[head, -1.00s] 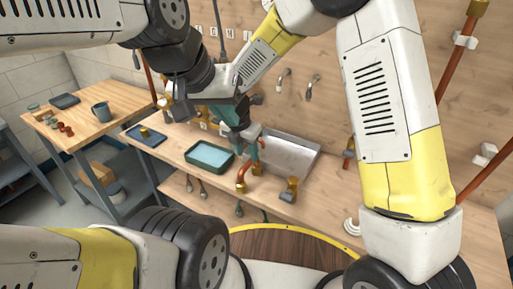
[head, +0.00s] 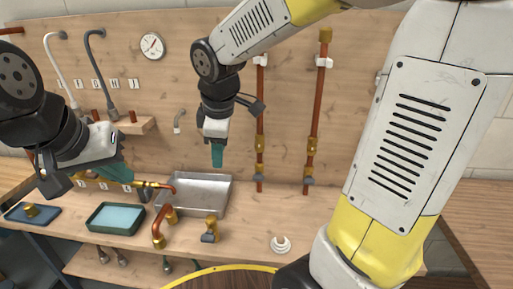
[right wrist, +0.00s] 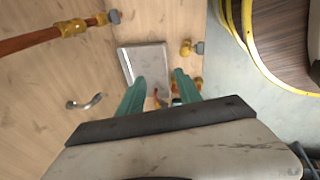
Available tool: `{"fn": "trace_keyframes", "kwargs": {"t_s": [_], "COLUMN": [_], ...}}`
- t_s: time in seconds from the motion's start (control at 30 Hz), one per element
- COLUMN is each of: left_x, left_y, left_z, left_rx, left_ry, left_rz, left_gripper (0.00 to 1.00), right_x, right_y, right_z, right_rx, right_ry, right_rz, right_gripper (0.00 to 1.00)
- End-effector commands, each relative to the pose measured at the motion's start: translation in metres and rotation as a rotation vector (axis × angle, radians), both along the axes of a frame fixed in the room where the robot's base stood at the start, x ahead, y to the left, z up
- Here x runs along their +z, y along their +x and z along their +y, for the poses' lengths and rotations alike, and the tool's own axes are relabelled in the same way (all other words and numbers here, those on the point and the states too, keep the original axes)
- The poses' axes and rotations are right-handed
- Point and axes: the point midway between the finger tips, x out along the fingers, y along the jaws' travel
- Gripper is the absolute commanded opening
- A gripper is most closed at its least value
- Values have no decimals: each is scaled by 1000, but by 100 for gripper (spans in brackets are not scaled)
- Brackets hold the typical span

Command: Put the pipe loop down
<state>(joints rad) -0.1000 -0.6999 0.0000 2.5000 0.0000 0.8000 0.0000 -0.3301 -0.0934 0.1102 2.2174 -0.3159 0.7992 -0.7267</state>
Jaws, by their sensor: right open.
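The pipe loop (head: 158,232), bent copper with brass fittings, is on the bench in front of the metal tray; exactly how it rests cannot be told. My left gripper (head: 116,172), with teal fingers, is above the bench behind the blue-green tray, left of the loop; its fingers overlap in view, so their opening is unclear. My right gripper (head: 217,155) hangs fingers down above the metal tray, to the right of and higher than the loop, apart from it. In the right wrist view my right gripper (right wrist: 160,92) is open, with nothing seen held between its teal fingers.
The metal tray (head: 222,185) stands behind the loop, and the blue-green tray (head: 92,229) to its left. A brass valve (head: 210,231) and a white ring-shaped piece (head: 281,245) stand to the right. Vertical copper pipes (head: 314,120) run up the back wall.

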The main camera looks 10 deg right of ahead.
Motion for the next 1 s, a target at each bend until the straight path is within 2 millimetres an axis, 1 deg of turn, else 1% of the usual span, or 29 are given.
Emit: {"fn": "trace_keyframes", "kwargs": {"t_s": [0.03,0.1,0.2,0.3,0.4,0.5,0.6,1.0], "left_x": [0,0,0,0,0,0,0,0], "left_y": [0,0,0,0,0,0,0,0], "left_z": [0,0,0,0,0,0,0,0], "left_rx": [0,0,0,0,0,0,0,0], "left_ry": [0,0,0,0,0,0,0,0], "left_rz": [0,0,0,0,0,0,0,0], "left_gripper": [0,0,0,0,0,0,0,0], "right_x": [13,24,36,42,45,46,46,46], "right_y": [-14,-34,-62,-86,-102,-111,-115,-114], "right_z": [-22,-43,-67,-82,-90,-94,-95,-94], "right_rx": [-155,-366,-644,-868,-1025,-1114,-1148,-1148], "right_ry": [72,179,334,474,580,644,667,667], "right_rz": [-20,-33,-47,-52,-51,-47,-44,-44], "right_gripper": [41,41,41,41,41,41,41,41]}}
